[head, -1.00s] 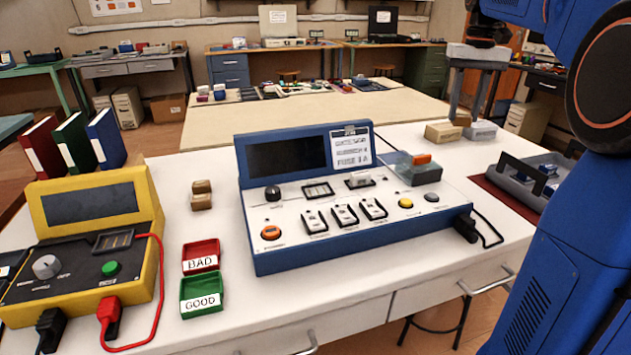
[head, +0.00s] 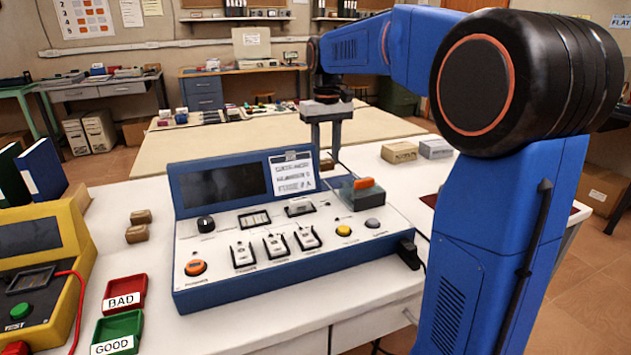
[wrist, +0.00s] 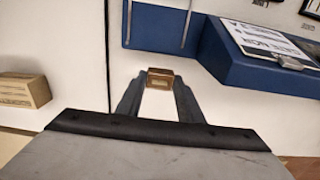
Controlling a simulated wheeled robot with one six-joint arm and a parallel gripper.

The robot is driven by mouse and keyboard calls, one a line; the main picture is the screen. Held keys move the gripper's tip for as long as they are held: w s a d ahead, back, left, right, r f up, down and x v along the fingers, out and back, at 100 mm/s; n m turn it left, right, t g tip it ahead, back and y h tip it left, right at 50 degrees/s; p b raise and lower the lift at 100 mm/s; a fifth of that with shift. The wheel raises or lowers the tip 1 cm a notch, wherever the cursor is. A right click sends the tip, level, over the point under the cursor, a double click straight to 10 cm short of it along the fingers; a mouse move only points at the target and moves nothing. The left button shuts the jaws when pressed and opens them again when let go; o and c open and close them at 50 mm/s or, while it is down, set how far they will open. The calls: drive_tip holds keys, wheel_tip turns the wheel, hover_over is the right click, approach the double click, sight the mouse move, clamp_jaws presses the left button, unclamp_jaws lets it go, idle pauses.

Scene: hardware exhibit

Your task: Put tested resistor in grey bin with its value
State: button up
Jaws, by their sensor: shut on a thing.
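My gripper (head: 327,150) points down behind the blue tester, and its fingertips are partly hidden there in the head view. In the wrist view the two dark fingers (wrist: 160,95) are shut on a small brown block with a pale label (wrist: 160,78), which appears to be the resistor. It is held over the white bench; its value cannot be read. No grey bin with compartments shows now; my arm covers much of the right side of the bench.
The blue tester (head: 290,262) fills the middle bench. Two brown blocks (head: 141,216) lie left of it, near the red BAD tray (head: 125,293) and green GOOD tray (head: 118,332). A beige box (head: 400,152) and a grey box (head: 436,148) stand behind it at right.

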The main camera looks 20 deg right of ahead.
sight(326, 160)
drive_tip(key=shift+f, duration=2.8)
drive_tip(key=shift+f, duration=0.1)
drive_tip(key=o, duration=1)
drive_tip(key=shift+o, duration=0.2)
wheel_tip(326, 160, up, 11)
drive_tip(key=shift+r, duration=0.1)
drive_tip(key=shift+o, duration=0.5)
drive_tip(key=r, duration=0.6)
drive_tip(key=shift+w, duration=0.2)
wheel_tip(326, 160, down, 17)
drive_tip(key=shift+s+f, duration=0.1)
drive_tip(key=shift+s, duration=0.05)
